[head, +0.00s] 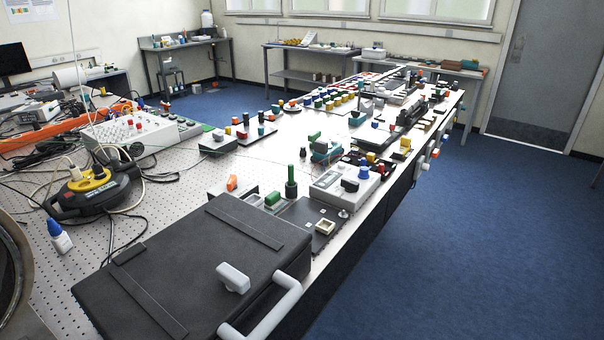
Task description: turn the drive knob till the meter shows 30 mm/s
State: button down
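I cannot single out the drive knob or the meter for sure. A pale grey instrument box (330,188) stands on the long table right of the middle, with a dark block-shaped control and small blue and red parts on or beside it. Many small coloured knobs and buttons (335,101) stand farther back along the table. All are too small to read, and no mm/s reading is legible. My gripper is not in view.
A large black case (190,265) with a pale handle fills the near table. Left are a black-and-yellow cable reel (92,183), loose cables, a small white bottle (58,236) and a white control box (130,133). Open blue floor (500,220) lies to the right.

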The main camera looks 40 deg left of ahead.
aim_at(232, 185)
jog(key=u, duration=0.85)
jog(key=i, duration=0.85)
jog(key=u, duration=0.8)
jog(key=k, duration=0.5)
jog(key=z, duration=1.45)
jog(key=i, duration=1.3)
jog(key=u, duration=3.5)
